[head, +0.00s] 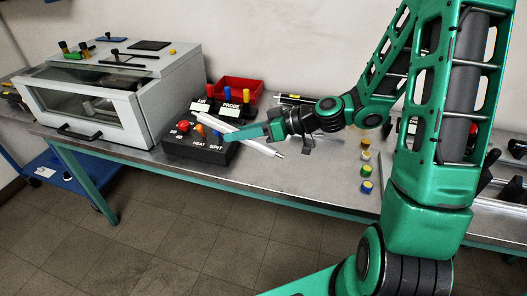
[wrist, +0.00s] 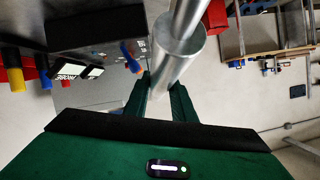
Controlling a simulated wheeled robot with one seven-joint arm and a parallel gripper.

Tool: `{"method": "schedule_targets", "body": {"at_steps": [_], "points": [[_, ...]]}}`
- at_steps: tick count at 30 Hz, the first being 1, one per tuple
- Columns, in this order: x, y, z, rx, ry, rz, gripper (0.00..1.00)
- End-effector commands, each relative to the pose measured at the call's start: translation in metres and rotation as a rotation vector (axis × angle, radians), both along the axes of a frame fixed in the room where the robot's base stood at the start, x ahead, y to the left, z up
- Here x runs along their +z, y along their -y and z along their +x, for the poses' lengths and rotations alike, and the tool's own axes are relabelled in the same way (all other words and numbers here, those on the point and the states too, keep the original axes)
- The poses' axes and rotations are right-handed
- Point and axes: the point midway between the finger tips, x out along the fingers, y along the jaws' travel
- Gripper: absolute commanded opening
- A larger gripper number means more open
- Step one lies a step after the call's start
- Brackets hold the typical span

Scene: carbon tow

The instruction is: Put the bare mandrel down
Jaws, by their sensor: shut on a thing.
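The bare mandrel (head: 262,148) is a pale metal rod with a thin tip at its right end. It slants down to the right in the head view, in front of and over the black control box. My gripper (head: 243,134) is shut on it near its middle. In the wrist view the mandrel (wrist: 178,52) is a smooth silver cylinder with a thinner shaft at its end, between the green fingers of my gripper (wrist: 160,98). Whether it touches the box or the bench is hard to tell.
The black control box (head: 196,149) has a red knob and coloured switches. A white glass-fronted oven (head: 95,105) stands left. A red bin (head: 240,90) and a probe box sit behind. Several small coloured-top pots (head: 366,170) stand right on the metal bench (head: 315,185), with clear surface before them.

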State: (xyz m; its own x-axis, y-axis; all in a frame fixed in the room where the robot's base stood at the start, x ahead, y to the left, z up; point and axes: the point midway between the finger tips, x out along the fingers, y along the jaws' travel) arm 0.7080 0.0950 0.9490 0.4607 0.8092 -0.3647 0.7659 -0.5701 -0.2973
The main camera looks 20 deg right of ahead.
Motion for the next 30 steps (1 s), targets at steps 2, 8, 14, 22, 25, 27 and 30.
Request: {"method": "schedule_targets", "body": {"at_steps": [2, 8, 14, 22, 25, 27, 30], "points": [[0.005, -0.007, -0.01, 0.049, 0.002, -0.002, 0.0], [0.01, -0.013, -0.022, 0.101, 0.0, 0.0, 0.0], [0.01, -0.013, -0.022, 0.101, -0.001, 0.0, 0.0], [-0.005, 0.009, -0.011, 0.096, -0.004, 0.001, 0.0], [-0.017, 0.027, -0.003, 0.096, -0.005, 0.002, 0.0], [-0.025, 0.04, 0.003, 0.096, -0.003, 0.001, 0.0], [-0.037, 0.058, 0.01, 0.096, -0.003, 0.002, 0.0]]}}
